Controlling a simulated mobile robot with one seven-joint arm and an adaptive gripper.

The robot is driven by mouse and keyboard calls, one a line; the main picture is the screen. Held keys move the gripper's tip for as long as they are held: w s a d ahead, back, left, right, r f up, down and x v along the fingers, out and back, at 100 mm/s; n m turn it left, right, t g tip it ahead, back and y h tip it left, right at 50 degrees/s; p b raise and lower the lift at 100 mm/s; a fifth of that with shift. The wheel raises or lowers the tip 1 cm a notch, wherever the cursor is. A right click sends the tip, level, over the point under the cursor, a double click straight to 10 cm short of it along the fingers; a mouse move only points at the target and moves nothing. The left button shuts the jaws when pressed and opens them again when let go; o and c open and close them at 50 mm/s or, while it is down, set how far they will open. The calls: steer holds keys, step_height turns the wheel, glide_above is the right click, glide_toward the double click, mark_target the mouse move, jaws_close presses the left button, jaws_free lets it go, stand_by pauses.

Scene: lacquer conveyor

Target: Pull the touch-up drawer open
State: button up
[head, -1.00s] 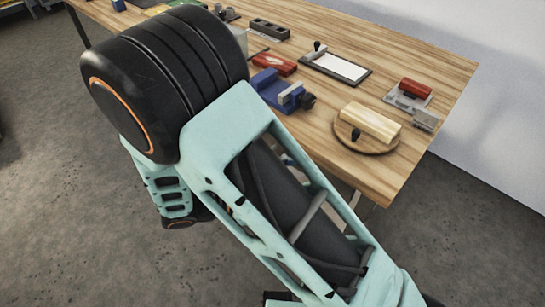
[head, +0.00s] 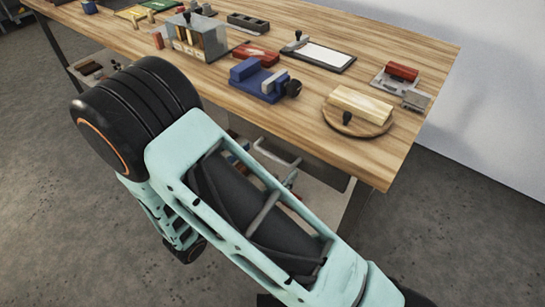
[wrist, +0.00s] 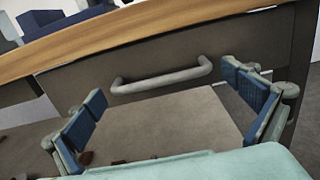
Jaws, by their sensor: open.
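The touch-up drawer (wrist: 85,84) is a dark front just under the wooden tabletop in the wrist view. A grey bar handle (wrist: 160,80) runs across it. In the head view the handle (head: 277,157) shows below the table's front edge, partly behind my arm. The drawer front appears flush under the top. My gripper (wrist: 165,105) is open and empty, its blue-padded fingers wide apart on either side of the handle's span. The handle lies ahead of the fingers, apparently not touched.
The wooden table (head: 400,60) carries a blue vise (head: 260,80), a round board (head: 358,128) with a wood block (head: 364,104), and a framed white sheet (head: 325,55). A lower shelf (head: 320,195) lies under the drawer. Open floor is in front.

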steer(key=shift+w+d, duration=0.45)
steer(key=shift+w, duration=0.1)
steer(key=c, duration=1.4)
